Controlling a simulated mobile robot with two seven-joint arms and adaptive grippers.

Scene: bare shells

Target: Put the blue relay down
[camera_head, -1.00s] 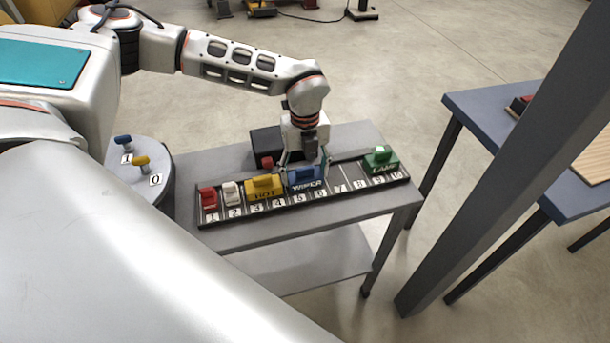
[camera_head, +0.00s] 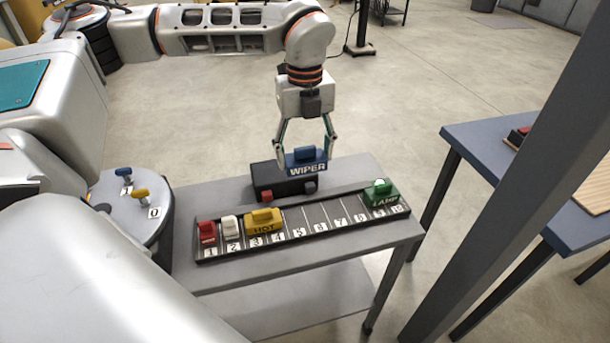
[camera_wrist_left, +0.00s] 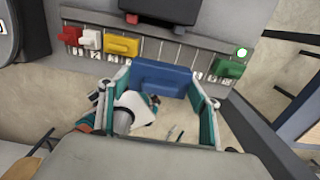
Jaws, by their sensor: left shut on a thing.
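In the left wrist view the blue relay (camera_wrist_left: 161,77) fills the space between the fingers.
The rail holds a red relay (camera_head: 207,232), a white relay (camera_head: 230,226), a yellow HOT relay (camera_head: 263,221) and a green LAMP relay (camera_head: 380,194) with a lit top. A black box (camera_head: 268,180) stands behind the rail. A round stand (camera_head: 145,212) with two levers is left of the cart. A dark post rises at right.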

